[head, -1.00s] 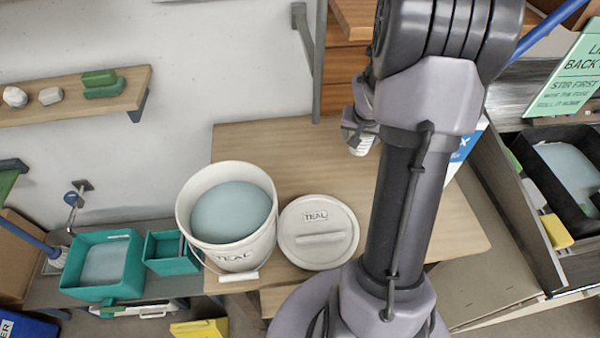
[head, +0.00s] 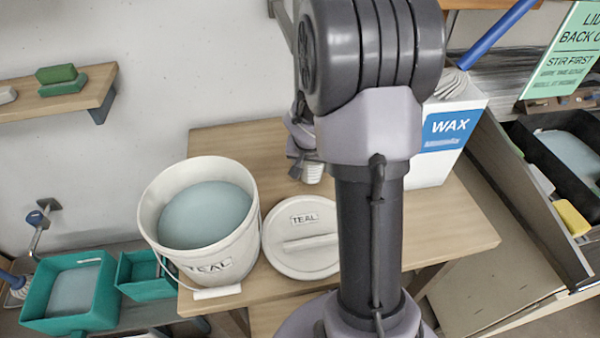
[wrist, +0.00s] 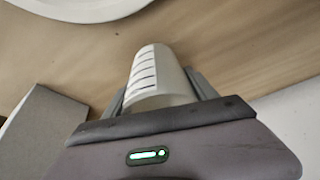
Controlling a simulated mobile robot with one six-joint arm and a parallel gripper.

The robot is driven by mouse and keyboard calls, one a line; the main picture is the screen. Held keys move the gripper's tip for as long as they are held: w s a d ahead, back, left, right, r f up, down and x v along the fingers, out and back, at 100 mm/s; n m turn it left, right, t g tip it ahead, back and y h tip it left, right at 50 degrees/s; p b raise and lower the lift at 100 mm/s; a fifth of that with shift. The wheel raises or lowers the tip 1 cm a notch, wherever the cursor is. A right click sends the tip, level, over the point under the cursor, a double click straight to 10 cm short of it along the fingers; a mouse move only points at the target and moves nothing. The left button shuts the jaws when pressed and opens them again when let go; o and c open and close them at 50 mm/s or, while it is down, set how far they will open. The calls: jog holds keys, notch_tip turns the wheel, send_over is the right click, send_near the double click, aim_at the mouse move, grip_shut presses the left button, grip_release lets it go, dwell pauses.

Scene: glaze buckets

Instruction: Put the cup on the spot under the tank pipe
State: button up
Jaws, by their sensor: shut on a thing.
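A small white cup (head: 313,172) with dark measuring marks is in my gripper, above or on the wooden bench behind the lid; I cannot tell if it touches the bench. In the wrist view the cup (wrist: 157,72) sits between the two fingers. My gripper (head: 303,160) is shut on it, and my arm partly hides it in the head view. A metal pipe with a blue knob (head: 38,218) is on the wall at far left; I cannot tell whether it is the tank pipe. No marked spot is clearly visible.
A TEAL bucket (head: 208,265) of pale blue glaze and its lid (head: 301,255) stand on the wooden bench (head: 440,228). A WAX box (head: 447,130) is right of my arm. Teal bins (head: 102,290) are at lower left. The bench's right front is clear.

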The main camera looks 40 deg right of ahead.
jog(key=a, duration=0.1)
jog(key=w+a, duration=0.1)
jog(key=a+b, duration=0.1)
jog(key=shift+w+a+f, duration=0.1)
jog(key=shift+w+a, duration=0.1)
jog(key=shift+w, duration=0.15)
jog(key=shift+s+d+f+b, duration=0.1)
jog(key=shift+f+b, duration=0.2)
jog(key=shift+f, duration=0.3)
jog(key=shift+d+r, duration=0.1)
jog(key=shift+d, duration=0.05)
jog(key=o, duration=1.3)
jog(key=shift+o, duration=0.2)
